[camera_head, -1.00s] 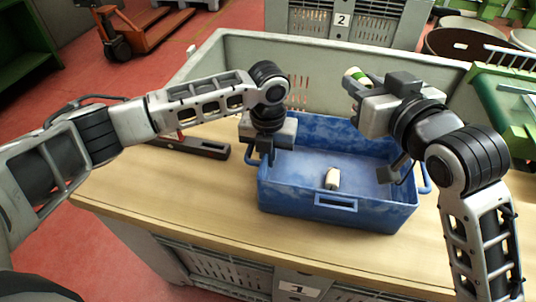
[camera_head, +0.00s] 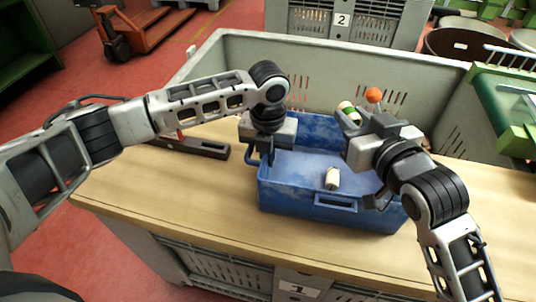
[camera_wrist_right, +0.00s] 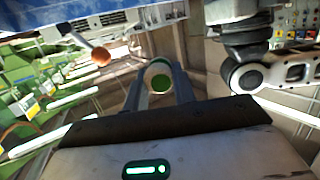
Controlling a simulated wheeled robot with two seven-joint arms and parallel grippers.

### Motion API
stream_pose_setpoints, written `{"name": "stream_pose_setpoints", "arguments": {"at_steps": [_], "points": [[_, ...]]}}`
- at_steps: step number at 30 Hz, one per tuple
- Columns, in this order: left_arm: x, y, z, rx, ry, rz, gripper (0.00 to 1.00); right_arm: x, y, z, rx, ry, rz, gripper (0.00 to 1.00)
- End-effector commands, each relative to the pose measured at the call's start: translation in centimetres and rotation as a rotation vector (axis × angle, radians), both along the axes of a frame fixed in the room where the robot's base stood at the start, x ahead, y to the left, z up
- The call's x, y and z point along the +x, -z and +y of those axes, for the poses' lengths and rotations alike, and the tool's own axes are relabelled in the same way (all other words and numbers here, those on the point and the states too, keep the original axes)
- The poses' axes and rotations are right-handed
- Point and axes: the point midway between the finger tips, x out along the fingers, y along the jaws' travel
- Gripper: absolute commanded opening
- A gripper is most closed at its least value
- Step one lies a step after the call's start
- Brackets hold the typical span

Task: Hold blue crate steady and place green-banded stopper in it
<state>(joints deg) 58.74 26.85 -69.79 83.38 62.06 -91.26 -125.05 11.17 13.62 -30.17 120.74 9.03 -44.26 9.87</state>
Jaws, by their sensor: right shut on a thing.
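The blue crate (camera_head: 285,190) stands on the wooden table. A pale stopper (camera_head: 332,179) lies inside it. My left gripper (camera_head: 262,152) is at the crate's left rim and handle, pointing down; whether its fingers are closed on the rim cannot be made out. My right gripper (camera_head: 349,115) is shut on the green-banded stopper (camera_head: 347,107), held above the crate's far side. In the right wrist view, the stopper (camera_wrist_right: 160,78) sits between the two fingers, its green end showing. My right arm hides the crate's right part.
An orange ball (camera_head: 373,95) shows just behind my right gripper, and on a grey rod in the right wrist view (camera_wrist_right: 100,56). A grey bin (camera_head: 300,62) stands behind the table. A dark level-like bar (camera_head: 195,147) lies left of the crate. The table's front left is clear.

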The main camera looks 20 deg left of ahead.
Motion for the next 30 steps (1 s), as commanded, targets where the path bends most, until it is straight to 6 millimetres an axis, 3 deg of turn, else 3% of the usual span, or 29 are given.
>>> {"name": "stream_pose_setpoints", "arguments": {"at_steps": [13, 25, 26, 27, 28, 30], "points": [[0.1, -0.1, 0.0, -0.002, -0.001, -0.001, 0.0, 0.0, 3.2, 0.0, -0.001, 0.0, 0.004, 0.05], [0.1, -0.1, 0.0, -0.002, -0.001, -0.002, 0.0, 0.0, 3.8, 0.0, -0.001, 0.0, -0.001, 0.05], [0.1, -0.1, 0.0, -0.002, -0.001, -0.002, 0.0, 0.0, 3.8, 0.0, -0.001, 0.0, -0.001, 0.29], [0.1, -0.1, 0.0, -0.002, -0.001, -0.002, 0.0, 0.0, 3.8, 0.0, -0.001, 0.0, -0.001, 0.4], [0.1, -0.1, 0.0, -0.002, -0.001, -0.002, 0.0, 0.0, 3.8, 0.0, -0.001, 0.0, -0.001, 0.48], [0.1, -0.1, 0.0, -0.002, -0.001, -0.002, 0.0, 0.0, 3.8, 0.0, 0.0, 0.0, 0.0, 0.51]]}}
